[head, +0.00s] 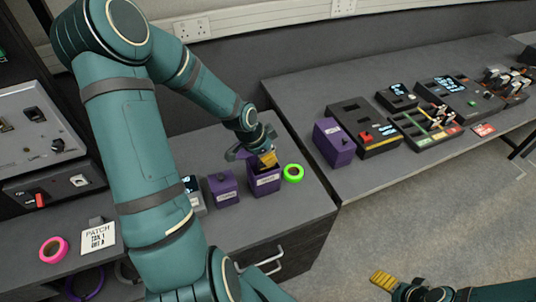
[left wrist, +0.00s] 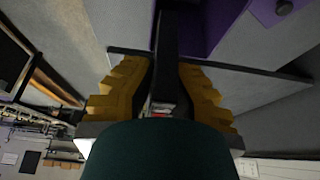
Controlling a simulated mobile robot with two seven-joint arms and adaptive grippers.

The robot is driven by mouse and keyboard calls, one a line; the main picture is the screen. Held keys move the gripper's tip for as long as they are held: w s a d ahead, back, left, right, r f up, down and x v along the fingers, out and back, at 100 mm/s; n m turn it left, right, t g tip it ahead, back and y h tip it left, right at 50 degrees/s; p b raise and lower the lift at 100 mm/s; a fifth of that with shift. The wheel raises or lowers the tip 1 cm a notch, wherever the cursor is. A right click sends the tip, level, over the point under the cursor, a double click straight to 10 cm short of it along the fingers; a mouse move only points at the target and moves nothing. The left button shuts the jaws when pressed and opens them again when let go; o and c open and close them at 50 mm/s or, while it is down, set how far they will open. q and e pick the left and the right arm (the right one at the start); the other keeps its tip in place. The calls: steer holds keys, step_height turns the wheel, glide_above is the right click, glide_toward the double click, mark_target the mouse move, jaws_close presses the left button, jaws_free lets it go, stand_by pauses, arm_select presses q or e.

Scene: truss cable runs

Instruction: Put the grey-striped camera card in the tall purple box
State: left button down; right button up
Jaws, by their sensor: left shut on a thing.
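An open-topped purple box (head: 264,183) with a pale label stands near the right edge of the left bench. My left gripper (head: 267,158) is directly over its mouth, pointing down. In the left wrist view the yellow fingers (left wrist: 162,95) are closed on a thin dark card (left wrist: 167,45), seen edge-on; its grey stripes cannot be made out. Whether its lower end is inside the box is hidden in the head view. My right gripper (head: 383,281) shows only yellow finger pads low in the head view, over the floor; its opening is unclear.
A smaller purple box (head: 222,188) stands left of the open one, a green tape roll (head: 293,173) right of it. Another purple box (head: 333,142) and several dark devices (head: 363,125) stand on the right bench. A pink roll (head: 53,249) lies at left.

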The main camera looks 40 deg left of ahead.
arm_select(q)
steer(key=shift+f, duration=0.2)
steer(key=shift+f, duration=0.15)
stand_by(0.6)
steer(key=shift+f+b, duration=0.35)
steer(key=shift+f+b, duration=0.95)
steer(key=shift+f, duration=0.3)
steer(key=shift+f, duration=0.35)
steer(key=shift+f+b, duration=0.1)
steer(key=shift+b, duration=0.2)
steer(key=c, duration=1.1)
jaws_free()
steer(key=shift+o, duration=0.5)
